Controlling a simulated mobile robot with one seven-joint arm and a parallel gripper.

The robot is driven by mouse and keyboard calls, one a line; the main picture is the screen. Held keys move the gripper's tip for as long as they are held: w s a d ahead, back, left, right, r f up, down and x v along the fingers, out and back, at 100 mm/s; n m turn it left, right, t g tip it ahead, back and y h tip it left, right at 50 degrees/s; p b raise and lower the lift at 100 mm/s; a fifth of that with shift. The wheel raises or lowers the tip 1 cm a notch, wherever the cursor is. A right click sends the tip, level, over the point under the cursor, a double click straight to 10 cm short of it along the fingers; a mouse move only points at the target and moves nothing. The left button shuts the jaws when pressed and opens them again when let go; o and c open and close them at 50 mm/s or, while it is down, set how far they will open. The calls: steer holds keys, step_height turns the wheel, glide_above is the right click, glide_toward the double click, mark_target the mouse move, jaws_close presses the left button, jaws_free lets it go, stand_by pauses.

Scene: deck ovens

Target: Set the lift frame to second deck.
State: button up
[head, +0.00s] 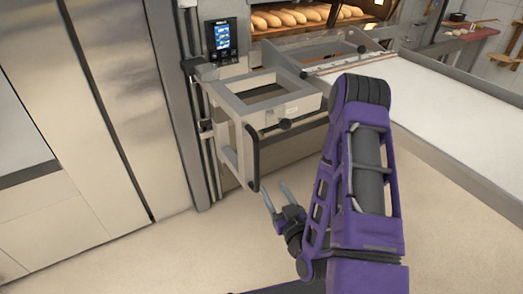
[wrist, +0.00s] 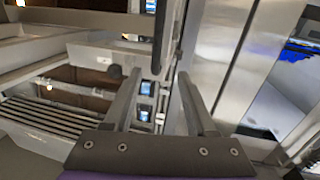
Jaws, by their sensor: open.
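The lift frame (head: 237,98) is a light grey frame carried on vertical rails at the left of the oven front. A black vertical handle (head: 253,156) hangs on its near side, and a black knob (head: 285,124) sits on its front bar. My gripper (head: 275,187) is open and empty, just below and right of the handle's lower end. In the wrist view the handle (wrist: 162,36) stands upright beyond and between the open fingers (wrist: 160,78), apparently apart from them. I cannot tell which deck the frame is level with.
A control panel with a lit screen (head: 219,36) is above the frame. Loaves (head: 300,16) lie in a lit oven deck behind. A long white loader belt (head: 430,95) extends right. Tall metal cabinets (head: 90,100) stand left. The floor (head: 190,250) in front is clear.

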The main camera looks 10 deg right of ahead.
steer(key=b, duration=0.9)
glide_toward(257, 155)
steer(key=w, duration=0.7)
steer(key=w+a, duration=0.1)
steer(key=w, duration=0.3)
steer(key=shift+a+f, duration=0.1)
jaws_close()
stand_by(0.7)
